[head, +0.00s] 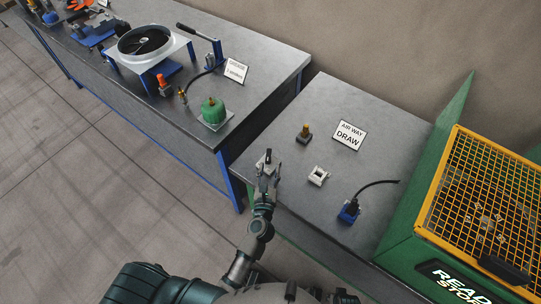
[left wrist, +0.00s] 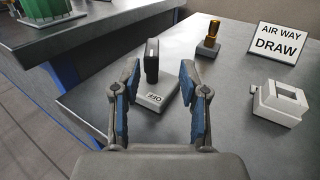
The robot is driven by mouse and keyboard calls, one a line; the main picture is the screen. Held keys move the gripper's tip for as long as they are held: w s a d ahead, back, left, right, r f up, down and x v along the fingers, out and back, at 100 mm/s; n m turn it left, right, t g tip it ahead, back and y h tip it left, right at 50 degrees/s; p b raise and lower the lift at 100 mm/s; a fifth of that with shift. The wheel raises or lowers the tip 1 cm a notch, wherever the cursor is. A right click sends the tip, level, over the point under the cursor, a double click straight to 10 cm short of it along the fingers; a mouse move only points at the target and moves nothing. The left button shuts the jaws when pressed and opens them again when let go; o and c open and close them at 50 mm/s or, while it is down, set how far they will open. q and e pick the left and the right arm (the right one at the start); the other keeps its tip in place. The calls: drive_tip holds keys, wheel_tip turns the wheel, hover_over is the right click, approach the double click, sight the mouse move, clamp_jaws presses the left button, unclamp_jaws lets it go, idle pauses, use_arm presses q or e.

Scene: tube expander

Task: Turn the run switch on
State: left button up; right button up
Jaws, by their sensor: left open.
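The switch is a small pale box (left wrist: 152,101) with an upright black lever (left wrist: 152,60), standing on the grey table near its left edge. A small label on the box seems to read OFF. In the head view the black lever (head: 268,156) shows just beyond my left gripper (head: 267,172). In the left wrist view my left gripper (left wrist: 160,88) is open, its blue-padded fingers spread to either side of the switch. The lever stands beyond and between the fingertips; I see no clear contact. My right gripper is not in view.
An amber-topped part (head: 304,132), a white block (head: 318,176) and a blue connector with a black cable (head: 349,211) stand on the table. A sign (head: 349,135) reads AIR WAY DRAW. A green machine with a yellow grille (head: 480,190) stands right; another bench (head: 270,85) stands left.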

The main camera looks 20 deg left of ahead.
sight(266, 163)
use_arm(q)
drive_tip(key=w+a, duration=0.1)
drive_tip(key=w, duration=0.3)
drive_tip(key=w+a, duration=0.1)
drive_tip(key=w, duration=0.1)
drive_tip(key=shift+a+f, duration=0.15)
drive_tip(key=shift+a, duration=0.2)
